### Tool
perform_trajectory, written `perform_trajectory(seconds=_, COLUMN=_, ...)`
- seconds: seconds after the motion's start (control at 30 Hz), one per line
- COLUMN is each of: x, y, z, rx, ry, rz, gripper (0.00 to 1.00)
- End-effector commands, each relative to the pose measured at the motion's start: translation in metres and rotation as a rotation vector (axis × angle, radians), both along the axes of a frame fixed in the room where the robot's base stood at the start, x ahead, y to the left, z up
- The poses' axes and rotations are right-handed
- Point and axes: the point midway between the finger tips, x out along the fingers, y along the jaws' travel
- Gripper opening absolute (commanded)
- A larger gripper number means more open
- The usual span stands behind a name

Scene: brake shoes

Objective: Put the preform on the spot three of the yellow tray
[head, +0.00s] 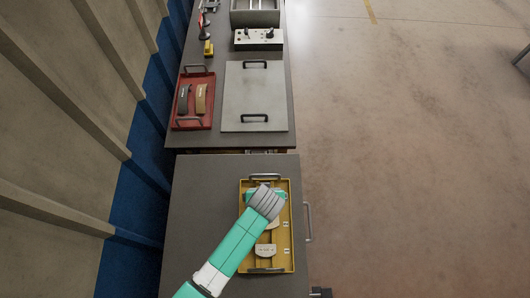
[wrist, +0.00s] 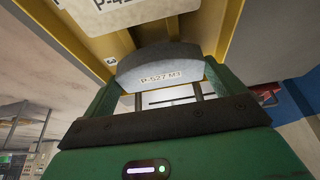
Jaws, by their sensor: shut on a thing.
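The yellow tray (head: 291,240) lies on the near grey table in the head view, and its walls also show in the wrist view (wrist: 240,28). My gripper (wrist: 160,82) is shut on a grey preform (wrist: 155,62) with a label reading P-527 M3. In the head view my wrist covers the upper part of the tray and mostly hides the gripper and the held preform. The mark 3 shows on the tray beside the held preform in the wrist view. Whether the preform touches the tray floor cannot be told. Another pale labelled preform (head: 265,250) sits in the tray's lower part.
A red tray (head: 178,124) holding a dark and a tan brake shoe stands on the far table. Beside it lies a grey plate (head: 255,95) with two handles. A control box (head: 259,39) is behind. The near table is bare left of the yellow tray.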

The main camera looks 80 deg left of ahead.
Motion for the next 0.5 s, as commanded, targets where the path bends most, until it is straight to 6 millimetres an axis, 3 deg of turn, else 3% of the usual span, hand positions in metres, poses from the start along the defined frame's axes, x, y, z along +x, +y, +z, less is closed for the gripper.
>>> perform_trajectory(seconds=0.3, x=0.0001, y=0.0001, z=-0.0033, rx=0.0, ry=0.0, rz=0.0, gripper=0.67)
perform_trajectory(seconds=0.33, x=0.0, y=0.0, z=-0.0037, rx=0.0, ry=0.0, rz=0.0, gripper=0.96)
perform_trajectory(seconds=0.37, x=0.0, y=0.0001, z=-0.003, rx=0.0, ry=0.0, rz=0.0, gripper=1.0)
perform_trajectory(seconds=0.5, x=0.0, y=0.0, z=-0.0028, rx=0.0, ry=0.0, rz=0.0, gripper=1.0)
